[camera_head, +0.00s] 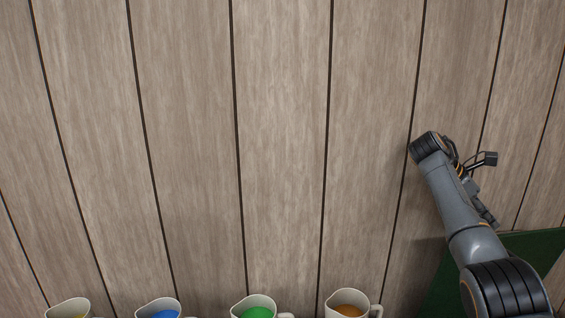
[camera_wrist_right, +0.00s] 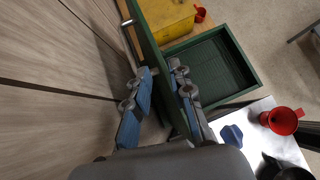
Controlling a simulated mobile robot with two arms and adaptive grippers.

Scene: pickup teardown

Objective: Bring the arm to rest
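My right arm comes in from the lower right in the head view, bent at a joint near the wooden panels. My right gripper (camera_head: 487,214) shows there only partly, behind the forearm, pointing down and right. In the right wrist view its two blue-padded fingers (camera_wrist_right: 162,72) are apart, with no object seen held between them. A dark green panel (camera_wrist_right: 160,60) runs close behind the right-hand finger; I cannot tell whether they touch. My left arm and gripper are not in view.
Several cream mugs with coloured contents, one green (camera_head: 257,311), line the bottom of the head view. A green surface (camera_head: 540,245) lies under the right arm. The wrist view shows an open green tray (camera_wrist_right: 215,70), a yellow box (camera_wrist_right: 168,20), a red cup (camera_wrist_right: 283,120) and a blue piece (camera_wrist_right: 232,135).

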